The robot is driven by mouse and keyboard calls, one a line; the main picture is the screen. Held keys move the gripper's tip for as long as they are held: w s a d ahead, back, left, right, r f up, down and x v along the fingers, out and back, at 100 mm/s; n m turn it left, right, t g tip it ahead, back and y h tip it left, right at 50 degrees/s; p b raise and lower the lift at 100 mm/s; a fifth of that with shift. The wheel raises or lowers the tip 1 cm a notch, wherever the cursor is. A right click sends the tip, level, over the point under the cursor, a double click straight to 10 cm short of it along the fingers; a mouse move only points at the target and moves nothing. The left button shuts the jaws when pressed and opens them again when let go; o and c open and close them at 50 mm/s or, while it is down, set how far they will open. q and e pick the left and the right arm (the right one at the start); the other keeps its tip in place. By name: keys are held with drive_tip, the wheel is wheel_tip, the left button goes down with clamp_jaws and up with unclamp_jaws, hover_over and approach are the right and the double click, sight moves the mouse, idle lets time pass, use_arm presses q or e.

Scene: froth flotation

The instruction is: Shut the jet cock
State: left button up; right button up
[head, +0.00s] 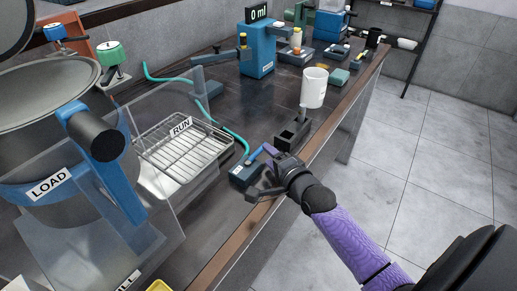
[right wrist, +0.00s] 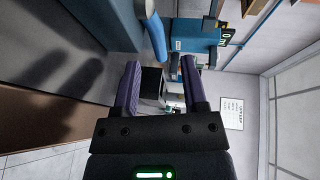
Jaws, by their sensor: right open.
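The jet cock is a small blue box (head: 245,175) on the near edge of the bench, with a teal hose joining it. Its blue lever (head: 257,153) slants up towards the right. My right gripper (head: 260,172) is open beside the lever, over the bench edge, and partly covers the box. In the right wrist view the blue lever (right wrist: 155,38) is just beyond the open fingertips (right wrist: 160,64), a little left of the middle between them. I cannot tell whether it touches a finger. My left gripper is out of view.
A dark open holder (head: 292,136) stands just behind the gripper, with a white mug (head: 314,88) beyond it. A wire rack tray (head: 185,150) marked RUN lies left. A clear-walled LOAD machine (head: 50,185) fills the left. The blue 0 ml stand (head: 257,50) is farther back.

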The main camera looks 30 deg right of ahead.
sight(261, 149)
drive_tip(key=w, duration=0.2)
drive_tip(key=w+f+b, duration=0.1)
drive_tip(key=w, duration=0.1)
drive_tip(key=shift+w+d, duration=0.1)
drive_tip(key=shift+w, duration=0.15)
clamp_jaws()
idle(1.2)
